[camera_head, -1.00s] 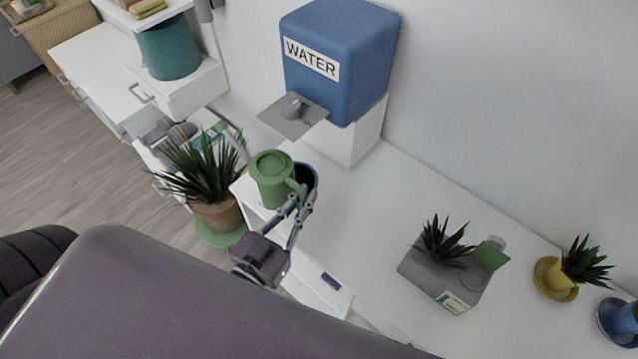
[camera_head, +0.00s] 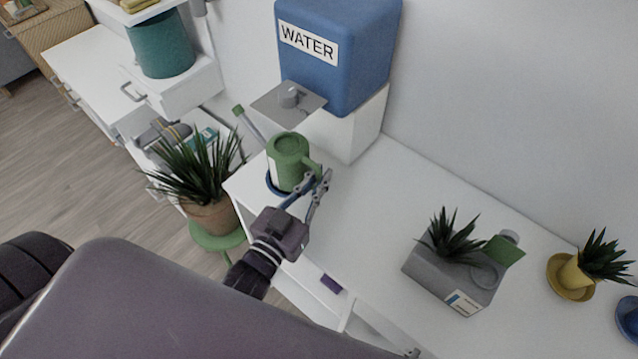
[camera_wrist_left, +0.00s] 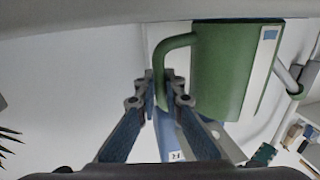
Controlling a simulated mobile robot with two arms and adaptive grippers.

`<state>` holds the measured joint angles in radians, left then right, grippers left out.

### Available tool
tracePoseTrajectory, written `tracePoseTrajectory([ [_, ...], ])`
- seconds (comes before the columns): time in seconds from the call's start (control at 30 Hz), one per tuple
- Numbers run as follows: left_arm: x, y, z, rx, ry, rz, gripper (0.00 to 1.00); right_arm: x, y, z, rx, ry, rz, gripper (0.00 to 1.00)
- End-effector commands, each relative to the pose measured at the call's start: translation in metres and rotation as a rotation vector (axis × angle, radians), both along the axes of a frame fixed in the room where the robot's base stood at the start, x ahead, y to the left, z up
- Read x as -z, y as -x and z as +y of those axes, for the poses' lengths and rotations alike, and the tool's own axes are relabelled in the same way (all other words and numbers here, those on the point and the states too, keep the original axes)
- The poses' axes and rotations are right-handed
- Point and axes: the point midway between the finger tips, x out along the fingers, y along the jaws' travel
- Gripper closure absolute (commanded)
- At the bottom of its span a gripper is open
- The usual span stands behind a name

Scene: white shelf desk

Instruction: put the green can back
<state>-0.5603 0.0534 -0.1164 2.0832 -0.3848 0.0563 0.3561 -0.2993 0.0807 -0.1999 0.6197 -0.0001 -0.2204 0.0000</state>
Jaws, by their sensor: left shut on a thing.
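The green can (camera_head: 288,165) is a watering can with a side handle, a pale label and a grey spout with a green tip. It looks roughly upright at the left end of the white desk. My left gripper (camera_head: 318,182) is shut on its handle, to the right of the can body. In the left wrist view the handle passes between the fingers (camera_wrist_left: 165,85), with the green body (camera_wrist_left: 235,70) beside them. A blue round dish (camera_head: 276,188) shows below the can, mostly hidden by it. I cannot tell whether the can touches the dish. My right gripper is not in view.
A blue water tank (camera_head: 345,70) on a white block, with a grey plate in front, stands close behind the can. A potted plant (camera_head: 212,212) stands left of the desk. A grey planter (camera_head: 440,280) and a yellow pot (camera_head: 572,278) stand right. The desk middle is clear.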

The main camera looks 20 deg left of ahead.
Motion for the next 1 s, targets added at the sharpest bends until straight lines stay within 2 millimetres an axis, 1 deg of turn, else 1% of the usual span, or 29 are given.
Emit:
tracePoseTrajectory([
  [0.23,-0.002,0.000,0.000,0.001,-0.002,-0.003,1.00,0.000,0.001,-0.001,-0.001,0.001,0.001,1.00],
  [0.37,0.002,0.000,0.000,0.000,-0.002,-0.003,1.00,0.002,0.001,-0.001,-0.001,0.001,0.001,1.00],
  [0.4,0.002,0.000,0.000,0.000,-0.001,-0.001,0.87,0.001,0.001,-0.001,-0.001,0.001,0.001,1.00],
  [0.5,0.002,0.000,0.000,0.000,-0.001,-0.001,0.76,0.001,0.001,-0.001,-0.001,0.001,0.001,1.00],
  [0.53,0.002,0.000,0.000,0.000,-0.001,-0.001,0.74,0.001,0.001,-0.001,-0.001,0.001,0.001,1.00],
  [0.77,0.002,0.000,0.000,0.000,-0.001,-0.001,0.74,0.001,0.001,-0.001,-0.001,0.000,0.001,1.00],
  [0.87,-0.003,0.000,0.000,0.000,-0.001,-0.002,0.74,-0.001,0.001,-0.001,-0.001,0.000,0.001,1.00],
  [1.0,0.000,0.013,0.002,0.000,0.000,0.002,0.74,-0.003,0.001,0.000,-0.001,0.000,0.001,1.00],
])
